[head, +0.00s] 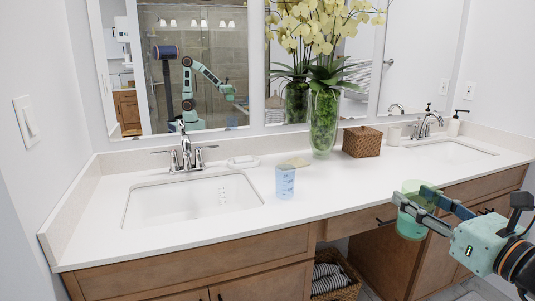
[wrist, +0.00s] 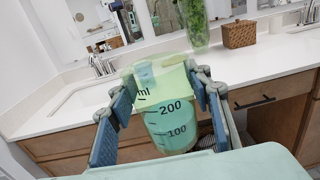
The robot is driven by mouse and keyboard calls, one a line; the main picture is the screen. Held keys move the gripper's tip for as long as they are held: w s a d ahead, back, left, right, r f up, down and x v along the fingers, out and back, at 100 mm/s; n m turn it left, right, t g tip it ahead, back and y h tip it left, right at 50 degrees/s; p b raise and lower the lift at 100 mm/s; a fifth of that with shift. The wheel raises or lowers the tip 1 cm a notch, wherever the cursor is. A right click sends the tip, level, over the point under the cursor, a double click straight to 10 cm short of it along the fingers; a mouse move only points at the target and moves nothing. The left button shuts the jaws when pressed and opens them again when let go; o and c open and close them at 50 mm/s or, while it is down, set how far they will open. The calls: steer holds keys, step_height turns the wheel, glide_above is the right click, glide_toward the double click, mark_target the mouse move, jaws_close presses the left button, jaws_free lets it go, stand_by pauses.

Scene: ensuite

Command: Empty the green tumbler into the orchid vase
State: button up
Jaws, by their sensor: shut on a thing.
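My gripper (head: 420,200) is shut on the green tumbler (head: 409,222), holding it upright in front of the counter's front edge at the right. In the wrist view the green tumbler (wrist: 168,120) stands between the two finger pads, with marks reading 100 and 200 ml. It looks translucent, and I cannot tell its liquid level for sure. The orchid vase (head: 323,125) is a tall clear vase with green filling and yellow orchids, standing at the back of the counter against the mirror. Its lower part also shows in the wrist view (wrist: 194,24), beyond the tumbler.
A blue-tinted measuring cup (head: 285,182) stands on the counter (head: 330,190) in front of the vase, right of the left sink (head: 190,200). A wicker box (head: 362,142) stands right of the vase. A soap dish (head: 243,162) and a flat pale item (head: 294,163) lie behind the cup.

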steer(key=shift+s+f, duration=0.1)
steer(key=shift+f, duration=0.15)
steer(key=w+a+f+n+g+y, duration=0.25)
steer(key=a+f+n+y, duration=0.2)
steer(key=a+f, duration=0.5)
steer(key=w+a+f+n+g+y, duration=0.25)
steer(key=a+f+g+y, duration=0.35)
steer(key=f, duration=0.7)
step_height(320, 180, up, 17)
steer(key=t+h+p, duration=0.1)
steer(key=t+p, duration=0.1)
steer(key=p, duration=2.2)
steer(key=shift+a+r+h, duration=0.2)
steer(key=shift+a+h, duration=0.15)
steer(key=shift+a, duration=0.05)
